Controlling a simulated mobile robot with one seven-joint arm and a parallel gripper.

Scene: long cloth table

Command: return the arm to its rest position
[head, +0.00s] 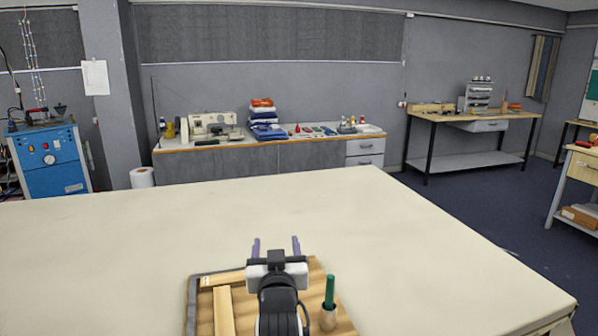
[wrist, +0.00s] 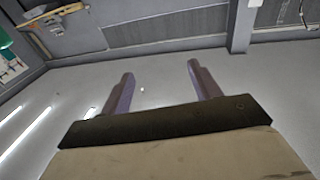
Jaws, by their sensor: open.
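My gripper (head: 276,246) is at the bottom centre of the head view, with its two purple fingers apart and nothing between them. It is above the near part of the long cream table (head: 150,225). In the wrist view my gripper (wrist: 158,88) also shows open and empty, with the room's wall and ceiling area beyond the fingers. My arm hides part of the wooden board beneath it.
A wooden board (head: 318,285) lies on the table under my arm, with light wood strips (head: 223,310) on its left. A green stick (head: 330,290) stands in a small holder (head: 328,317) at its right. The table beyond is clear. A sewing bench (head: 260,158) stands against the wall.

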